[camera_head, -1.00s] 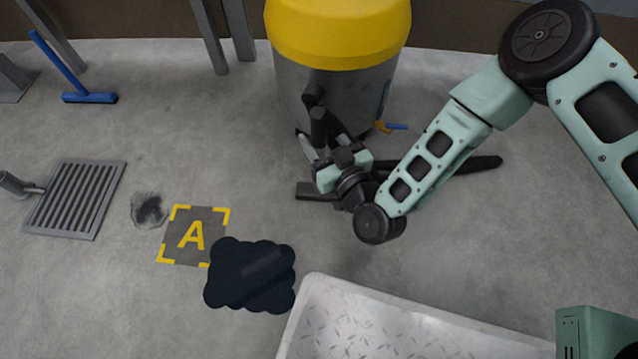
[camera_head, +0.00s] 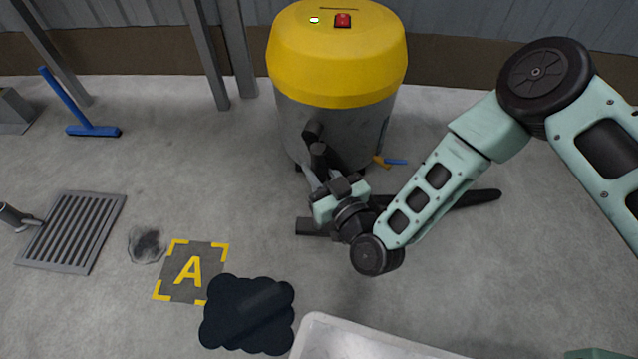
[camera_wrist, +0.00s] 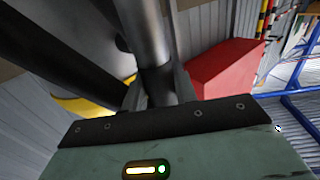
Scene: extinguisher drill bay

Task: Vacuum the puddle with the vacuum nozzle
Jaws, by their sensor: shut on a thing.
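The puddle (camera_head: 248,314) is a dark, lobed patch on the concrete floor, just right of the yellow A marker. The yellow and grey vacuum (camera_head: 337,55) stands behind my gripper, with a red switch and a small green light on top. My gripper (camera_head: 313,180) is in front of the vacuum, up and right of the puddle and apart from it. It is shut on a grey tube of the vacuum nozzle, which shows between the fingers in the wrist view (camera_wrist: 150,35). A dark flat piece (camera_head: 310,227) shows below the gripper; my arm hides how it joins the tube.
A floor grate (camera_head: 72,232), a dark smudge (camera_head: 147,245) and the A marker (camera_head: 191,272) lie on the left. A pale tray (camera_head: 345,340) is at the bottom, right of the puddle. A blue squeegee (camera_head: 92,130) stands back left. Floor between gripper and puddle is clear.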

